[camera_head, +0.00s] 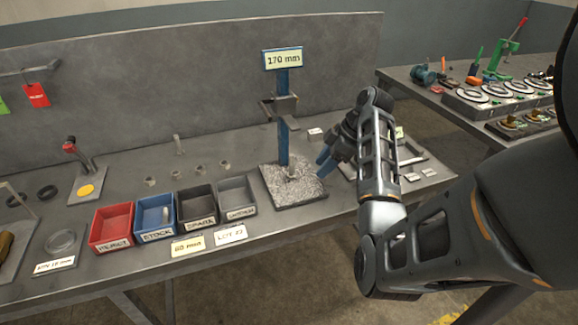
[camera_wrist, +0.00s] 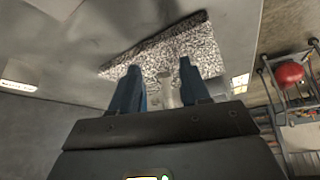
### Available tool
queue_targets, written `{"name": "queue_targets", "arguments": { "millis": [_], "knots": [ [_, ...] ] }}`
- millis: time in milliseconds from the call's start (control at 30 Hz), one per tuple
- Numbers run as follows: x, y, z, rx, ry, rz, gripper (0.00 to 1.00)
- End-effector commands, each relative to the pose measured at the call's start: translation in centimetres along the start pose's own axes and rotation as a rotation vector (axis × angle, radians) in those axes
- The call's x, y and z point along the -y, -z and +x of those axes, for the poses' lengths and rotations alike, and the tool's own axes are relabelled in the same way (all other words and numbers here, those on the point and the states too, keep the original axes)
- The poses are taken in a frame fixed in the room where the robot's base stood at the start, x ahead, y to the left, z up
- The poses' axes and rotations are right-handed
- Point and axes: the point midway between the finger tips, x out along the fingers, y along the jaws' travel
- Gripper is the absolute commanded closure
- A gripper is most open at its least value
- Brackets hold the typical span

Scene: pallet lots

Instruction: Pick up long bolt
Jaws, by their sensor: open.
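My gripper (camera_head: 324,162) is open, its blue fingers just right of the speckled granite plate (camera_head: 297,196) of the height gauge. In the wrist view the two fingers (camera_wrist: 160,68) reach toward that plate. A pale upright piece (camera_wrist: 166,92) shows between them, apart from both fingers; I cannot tell whether it is a bolt. It seems to match a small grey piece (camera_head: 292,171) at the foot of the blue post. A pale bolt-like piece (camera_head: 165,214) lies in the blue STOCK bin (camera_head: 154,216). Another slim piece (camera_head: 178,144) stands upright at the back of the bench.
The gauge's blue post (camera_head: 284,120) carries a 170 mm sign (camera_head: 283,59) and a grey arm. A red bin (camera_head: 111,227) and two dark bins (camera_head: 197,209) flank STOCK. A lever device (camera_head: 84,175) stands left. A second table (camera_head: 480,95) is at right.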

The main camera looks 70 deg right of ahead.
Motion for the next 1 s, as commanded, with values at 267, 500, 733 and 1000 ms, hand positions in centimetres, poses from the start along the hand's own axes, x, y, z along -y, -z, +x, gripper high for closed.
{"name": "queue_targets", "arguments": {
  "millis": [267, 500, 733, 1000],
  "knots": [
    [0.0, 3.6, 1.9, 0.001, 0.002, -0.001, 0.54],
    [0.0, 5.2, 2.8, 0.0, 0.001, -0.002, 0.54],
    [0.0, 8.2, 4.5, 0.0, 0.001, -0.003, 0.54],
    [0.0, 8.1, 5.9, 0.0, 0.001, 0.0, 0.54]
  ]
}}
